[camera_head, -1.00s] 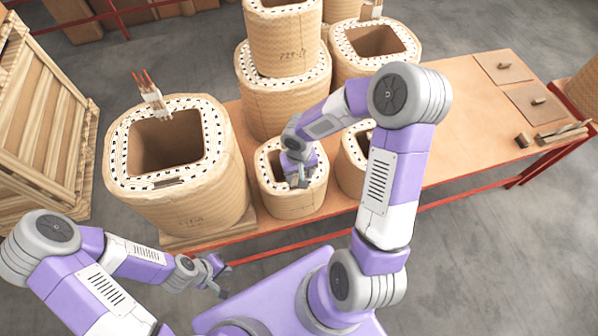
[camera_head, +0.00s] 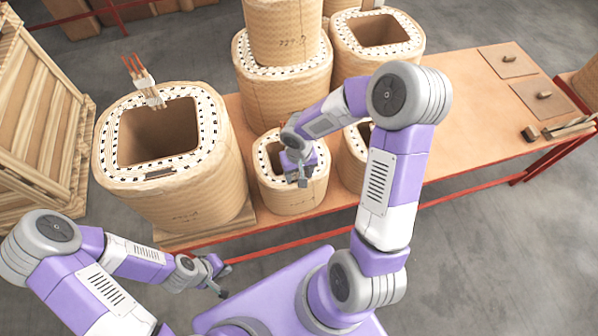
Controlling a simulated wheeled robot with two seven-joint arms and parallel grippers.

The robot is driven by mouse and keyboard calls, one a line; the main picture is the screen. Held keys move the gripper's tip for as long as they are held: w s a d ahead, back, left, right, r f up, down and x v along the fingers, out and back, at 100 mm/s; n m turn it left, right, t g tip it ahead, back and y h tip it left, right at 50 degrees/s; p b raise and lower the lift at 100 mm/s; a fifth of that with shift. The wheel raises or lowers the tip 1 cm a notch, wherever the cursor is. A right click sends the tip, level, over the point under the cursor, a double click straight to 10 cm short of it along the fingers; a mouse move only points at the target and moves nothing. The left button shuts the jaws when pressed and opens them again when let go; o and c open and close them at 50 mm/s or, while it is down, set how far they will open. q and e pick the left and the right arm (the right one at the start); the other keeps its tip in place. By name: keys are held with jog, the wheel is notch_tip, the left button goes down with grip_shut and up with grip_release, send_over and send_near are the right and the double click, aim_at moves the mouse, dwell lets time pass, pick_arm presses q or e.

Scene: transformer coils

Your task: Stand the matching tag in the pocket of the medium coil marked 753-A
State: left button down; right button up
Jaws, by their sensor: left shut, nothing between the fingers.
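Coils wrapped in tan paper, in several sizes, stand in the scene. A large coil (camera_head: 190,200) is at the left, and a smaller coil (camera_head: 292,200) is at the table's front edge. Another coil (camera_head: 352,175) is partly behind my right arm. A coil (camera_head: 285,95) behind carries a stacked coil (camera_head: 285,35). The markings are too small to read, so I cannot tell which is 753-A. My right gripper (camera_head: 303,181) is at the front coil's opening; its fingers are unclear. My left gripper (camera_head: 223,279) is shut and empty, low in front of the large coil. No tag is clearly identifiable.
The orange-brown table (camera_head: 450,130) has clear room at right of centre. Two flat boards (camera_head: 502,62) with small pegs lie at its far right, near a dark block (camera_head: 530,134) and light strips (camera_head: 568,128). A wooden crate (camera_head: 35,130) stands at the left.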

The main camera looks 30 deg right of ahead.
jog(key=o, duration=1.1)
notch_tip(320, 180, up, 8)
jog(key=p, duration=0.1)
jog(key=shift+f, duration=0.2)
